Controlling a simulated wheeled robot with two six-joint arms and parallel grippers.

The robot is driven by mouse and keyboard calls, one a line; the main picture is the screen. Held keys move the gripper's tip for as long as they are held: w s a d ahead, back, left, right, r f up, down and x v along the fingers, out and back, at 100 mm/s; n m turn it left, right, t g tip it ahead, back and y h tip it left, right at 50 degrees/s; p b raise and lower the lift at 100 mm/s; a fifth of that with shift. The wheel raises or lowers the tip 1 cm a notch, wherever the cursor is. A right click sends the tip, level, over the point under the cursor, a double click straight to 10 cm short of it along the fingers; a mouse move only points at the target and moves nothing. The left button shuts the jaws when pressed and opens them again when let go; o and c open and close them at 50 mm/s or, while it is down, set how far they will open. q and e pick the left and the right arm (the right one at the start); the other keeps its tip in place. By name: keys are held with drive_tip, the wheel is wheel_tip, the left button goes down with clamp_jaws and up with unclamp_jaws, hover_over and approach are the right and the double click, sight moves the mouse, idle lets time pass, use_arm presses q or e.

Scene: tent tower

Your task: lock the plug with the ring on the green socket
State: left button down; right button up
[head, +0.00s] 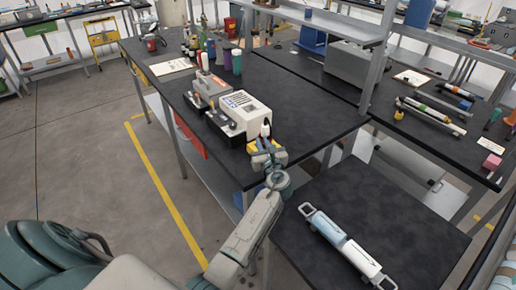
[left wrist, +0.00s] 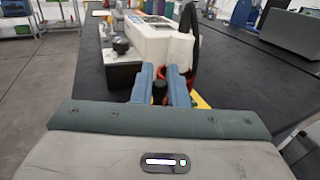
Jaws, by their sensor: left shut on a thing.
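My left gripper (head: 267,156) is at the front corner of a white box-shaped device (head: 240,113) on the black bench. In the left wrist view its two blue-grey fingers (left wrist: 160,88) are closed on a small dark part (left wrist: 159,93). A red ring-like piece (left wrist: 188,77) shows just right of the fingers, partly hidden by them. A white plug-like body (left wrist: 180,50) with a black cable (left wrist: 191,22) stands upright behind it, and its white top (head: 265,128) shows in the head view. I cannot make out a green socket. My right gripper is not in view.
A yellow piece (head: 252,147) lies under the gripper at the bench edge. A grey and red machine (head: 207,88) and bottles (head: 236,62) stand farther back. A lower black table (head: 400,215) holds a white-blue cylinder with handles (head: 347,247). The bench right of the device is clear.

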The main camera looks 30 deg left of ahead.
use_arm(q)
drive_tip(key=d+n+g+y+b, duration=0.1)
drive_tip(key=n+g+b, duration=0.1)
drive_tip(key=g, duration=0.1)
drive_tip(key=w+n+g+y+b, duration=0.1)
drive_tip(key=n+g+y+b, duration=0.1)
drive_tip(key=w+d+n+g+y+b, duration=0.1)
drive_tip(key=n+g+b, duration=0.1)
drive_tip(key=g, duration=0.1)
drive_tip(key=shift+w+d+f+g+y, duration=0.1)
drive_tip(key=shift+d+f+g+y, duration=0.1)
drive_tip(key=shift+d+g+y, duration=0.15)
drive_tip(key=shift+w+d+n+g+b, duration=0.2)
drive_tip(key=shift+w+n+g+b, duration=0.1)
drive_tip(key=shift+n+g+b, duration=0.5)
drive_tip(key=shift+w+d+r+n+g+b, duration=0.15)
drive_tip(key=shift+w+n+g+b, duration=0.15)
drive_tip(key=shift+n+g+b, duration=0.55)
drive_tip(key=shift+r+g, duration=0.1)
drive_tip(key=shift+g, duration=0.4)
drive_tip(key=c, duration=1.5)
unclamp_jaws()
